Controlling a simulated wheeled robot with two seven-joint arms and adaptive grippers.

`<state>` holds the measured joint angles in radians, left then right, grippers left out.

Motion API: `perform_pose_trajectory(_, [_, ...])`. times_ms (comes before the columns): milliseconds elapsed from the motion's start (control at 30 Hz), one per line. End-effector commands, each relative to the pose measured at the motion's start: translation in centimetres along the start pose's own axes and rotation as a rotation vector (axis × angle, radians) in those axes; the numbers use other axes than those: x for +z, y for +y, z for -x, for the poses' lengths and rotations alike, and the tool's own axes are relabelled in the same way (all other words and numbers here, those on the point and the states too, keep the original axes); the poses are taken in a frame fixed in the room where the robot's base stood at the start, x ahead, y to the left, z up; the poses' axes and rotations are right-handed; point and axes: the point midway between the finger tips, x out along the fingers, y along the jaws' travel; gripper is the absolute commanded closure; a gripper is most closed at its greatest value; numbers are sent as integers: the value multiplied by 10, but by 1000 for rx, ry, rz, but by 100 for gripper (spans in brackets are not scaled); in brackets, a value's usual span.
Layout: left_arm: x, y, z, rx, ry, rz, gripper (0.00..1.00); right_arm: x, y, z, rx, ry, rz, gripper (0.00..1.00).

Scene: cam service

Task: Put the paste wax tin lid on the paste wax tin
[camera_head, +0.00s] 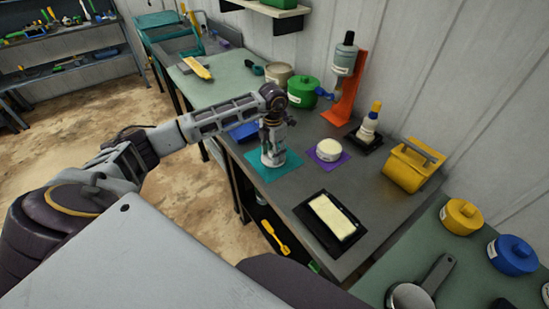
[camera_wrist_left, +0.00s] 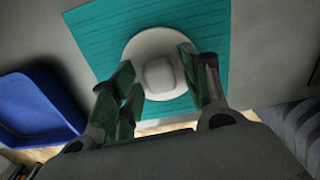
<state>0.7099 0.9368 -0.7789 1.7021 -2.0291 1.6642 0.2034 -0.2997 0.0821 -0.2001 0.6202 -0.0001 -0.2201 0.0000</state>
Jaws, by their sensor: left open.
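The paste wax tin lid (camera_wrist_left: 135,52) is a white round disc with a raised knob, lying on a teal mat (camera_wrist_left: 95,35). In the head view the teal mat (camera_head: 289,169) shows on the grey bench, with the lid (camera_head: 280,161) mostly hidden by the gripper. My left gripper (camera_head: 272,151) points down over the lid. In the left wrist view its open fingers (camera_wrist_left: 157,64) stand on either side of the knob; I cannot tell whether they touch it. The paste wax tin (camera_head: 328,151), round and whitish with a pale top, sits on a purple mat to the right. My right gripper is not in view.
A black tray with a cream block (camera_head: 335,215) lies nearer on the bench. A yellow box (camera_head: 411,168), a white bottle (camera_head: 369,124) and an orange stand (camera_head: 347,95) are to the right and behind. A blue bin (camera_wrist_left: 35,105) lies beside the teal mat.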

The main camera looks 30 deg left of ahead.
Motion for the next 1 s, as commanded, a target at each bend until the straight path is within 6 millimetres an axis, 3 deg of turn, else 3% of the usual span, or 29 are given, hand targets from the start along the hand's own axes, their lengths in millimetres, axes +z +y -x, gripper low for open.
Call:
perform_pose_trajectory(800, [0, 0, 0, 0, 0, 0, 54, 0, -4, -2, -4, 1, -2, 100])
perform_pose_trajectory(1000, [0, 0, 0, 0, 0, 0, 77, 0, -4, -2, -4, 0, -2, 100])
